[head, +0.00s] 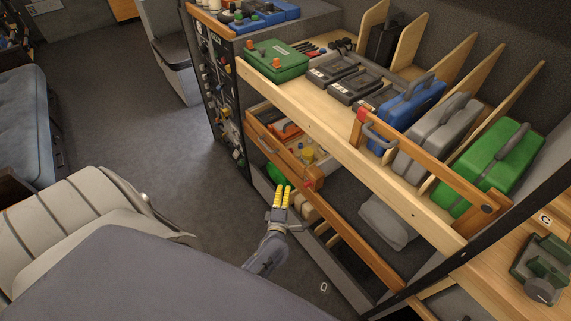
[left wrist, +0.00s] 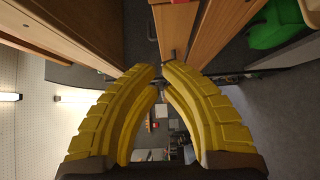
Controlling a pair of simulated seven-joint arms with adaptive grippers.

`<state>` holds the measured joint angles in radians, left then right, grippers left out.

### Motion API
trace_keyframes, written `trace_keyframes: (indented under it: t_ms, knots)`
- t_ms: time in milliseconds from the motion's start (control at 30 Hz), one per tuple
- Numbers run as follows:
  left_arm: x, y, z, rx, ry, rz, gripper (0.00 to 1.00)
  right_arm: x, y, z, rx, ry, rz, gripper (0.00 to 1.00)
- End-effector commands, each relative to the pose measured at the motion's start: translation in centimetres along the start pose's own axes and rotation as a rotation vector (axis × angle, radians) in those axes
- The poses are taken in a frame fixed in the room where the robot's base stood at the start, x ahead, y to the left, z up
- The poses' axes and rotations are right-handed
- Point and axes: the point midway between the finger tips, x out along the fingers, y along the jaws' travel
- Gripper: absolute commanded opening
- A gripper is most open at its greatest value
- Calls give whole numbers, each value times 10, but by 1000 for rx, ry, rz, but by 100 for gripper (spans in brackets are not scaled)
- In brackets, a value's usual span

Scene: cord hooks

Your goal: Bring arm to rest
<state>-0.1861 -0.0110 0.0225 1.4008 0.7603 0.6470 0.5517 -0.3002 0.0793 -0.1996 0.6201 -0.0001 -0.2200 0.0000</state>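My left gripper (head: 281,196) has yellow ridged fingers and sits in the lower middle of the head view, beside the lower drawer and shelf of the cabinet. Its forearm comes up from below. In the left wrist view the two fingers (left wrist: 158,72) lean toward each other, with a narrow gap between their tips and nothing held. A green rounded thing (head: 275,173) lies just beyond the fingertips; a green thing also shows in the left wrist view (left wrist: 277,24). My right gripper is not in view.
A wooden shelf (head: 330,130) carries a green case (head: 489,168), a grey case (head: 437,134) and a blue case (head: 408,115) behind a wooden bar (head: 425,165). An open drawer (head: 285,150) juts out near my gripper. The floor (head: 130,130) to the left is clear.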

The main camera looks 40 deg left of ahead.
Motion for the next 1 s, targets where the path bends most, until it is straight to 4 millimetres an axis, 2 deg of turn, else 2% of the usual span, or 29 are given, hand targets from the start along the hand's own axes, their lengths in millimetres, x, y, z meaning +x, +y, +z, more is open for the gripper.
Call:
trace_keyframes:
  t_ms: [100,300,367,433,567,700,867,1000]
  knots:
    - [-9,0,0,0,-1,0,0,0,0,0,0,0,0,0]
    - [-13,0,1,17,-4,-2,0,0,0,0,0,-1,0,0]
    - [-14,-3,6,66,-27,-12,0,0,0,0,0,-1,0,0]
    - [-17,-16,18,182,-86,-39,0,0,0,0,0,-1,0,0]
    - [-42,-75,45,477,-261,-133,0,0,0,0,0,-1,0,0]
    - [-88,-152,60,789,-478,-235,0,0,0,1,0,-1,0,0]
    - [-154,-231,56,1089,-725,-335,0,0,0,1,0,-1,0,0]
    - [-218,-291,35,1314,-945,-410,0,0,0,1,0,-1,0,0]
